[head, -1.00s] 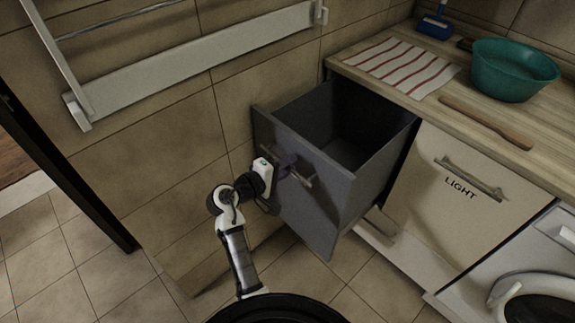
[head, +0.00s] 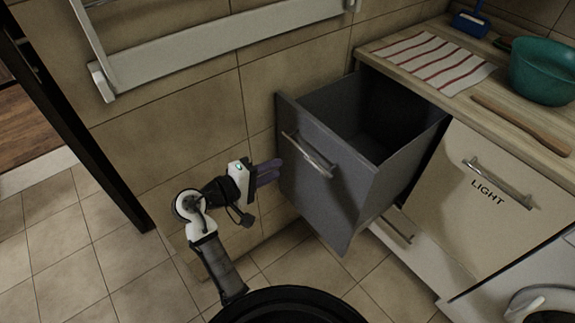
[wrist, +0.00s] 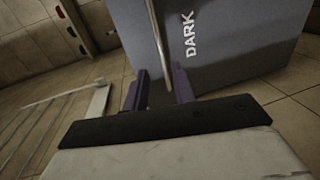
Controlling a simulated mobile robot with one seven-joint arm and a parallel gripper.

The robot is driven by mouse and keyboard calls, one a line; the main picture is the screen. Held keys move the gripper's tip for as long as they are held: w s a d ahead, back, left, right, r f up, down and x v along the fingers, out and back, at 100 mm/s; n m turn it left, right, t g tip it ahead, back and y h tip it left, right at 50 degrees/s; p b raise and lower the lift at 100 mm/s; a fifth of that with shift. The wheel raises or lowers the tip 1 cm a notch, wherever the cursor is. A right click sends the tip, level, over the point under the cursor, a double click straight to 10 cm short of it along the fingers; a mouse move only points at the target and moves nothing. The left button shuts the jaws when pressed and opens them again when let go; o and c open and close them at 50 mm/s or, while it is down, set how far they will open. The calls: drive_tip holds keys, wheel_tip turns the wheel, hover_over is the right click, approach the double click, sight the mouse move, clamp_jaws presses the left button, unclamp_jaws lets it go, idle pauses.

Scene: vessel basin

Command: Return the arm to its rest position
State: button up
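My gripper (head: 272,172) is at the left of the grey drawer (head: 335,195), its purple fingers close to the drawer's front. In the wrist view my gripper (wrist: 160,88) is open, its two fingers apart with nothing between them. The drawer is pulled well out and looks empty where I can see inside. Its bar handle (head: 307,155) is clear of the fingers. In the wrist view the drawer front (wrist: 235,45) reads DARK, and the handle (wrist: 157,38) lies beyond the fingertips. My arm is partly extended, low over the floor.
A cream front (head: 470,200) marked LIGHT is right of the drawer, with a washing machine (head: 535,295) at the lower right. The counter holds a striped cloth (head: 425,62), a teal basin (head: 548,72) and a wooden utensil (head: 520,122). A white rack (head: 225,38) is on the wall. Floor at left is clear.

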drive_tip(key=shift+v, duration=0.85)
drive_tip(key=shift+w, duration=0.1)
